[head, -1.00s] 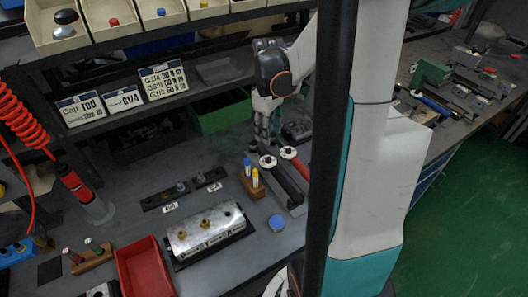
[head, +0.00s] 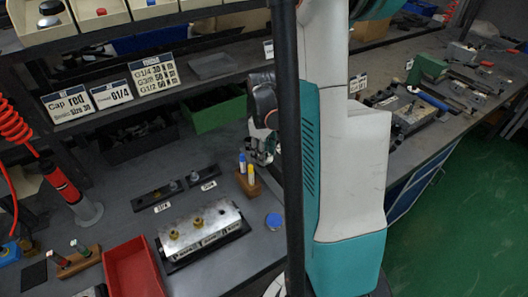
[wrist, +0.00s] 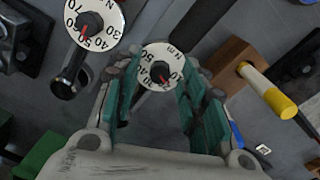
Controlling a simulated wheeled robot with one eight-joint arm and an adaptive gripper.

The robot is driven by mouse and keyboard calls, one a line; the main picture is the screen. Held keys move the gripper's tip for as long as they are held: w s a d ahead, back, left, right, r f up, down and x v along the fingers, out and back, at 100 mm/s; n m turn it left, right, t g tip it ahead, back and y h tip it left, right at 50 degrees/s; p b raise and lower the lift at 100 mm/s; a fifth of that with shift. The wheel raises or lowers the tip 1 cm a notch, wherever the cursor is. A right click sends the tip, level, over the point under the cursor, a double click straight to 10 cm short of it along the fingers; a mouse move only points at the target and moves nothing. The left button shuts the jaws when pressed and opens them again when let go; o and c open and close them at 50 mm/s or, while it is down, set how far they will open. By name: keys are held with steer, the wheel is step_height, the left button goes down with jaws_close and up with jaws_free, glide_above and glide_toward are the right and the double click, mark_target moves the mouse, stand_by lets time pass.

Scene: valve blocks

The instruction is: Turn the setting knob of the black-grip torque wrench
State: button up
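In the wrist view, a round white dial (wrist: 151,53) with numbers, a dark knob and a red pointer lies between my fingers. It is the dial nearer the marker block, matching the black-grip wrench's earlier place; its grip is hidden. A second white dial (wrist: 113,15) with a dark knob and red pointer (wrist: 86,28) is at upper left, outside my fingers. My gripper (wrist: 163,83) is open, teal pads either side of the middle dial; contact cannot be told. In the head view my gripper (head: 262,148) is partly hidden, and both wrenches are behind my arm and the black post.
A wooden block (wrist: 234,62) with a yellow marker (wrist: 280,103) stands close on the right in the wrist view; it also shows in the head view (head: 249,188). A metal valve block (head: 205,230), red tray (head: 133,270) and green bin (head: 215,113) are on the bench.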

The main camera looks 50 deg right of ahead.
steer(key=shift+c, duration=0.6)
jaws_close()
steer(key=shift+m, duration=0.3)
steer(key=m, duration=0.9)
steer(key=shift+m, duration=0.4)
steer(key=shift+o, duration=0.6)
jaws_free()
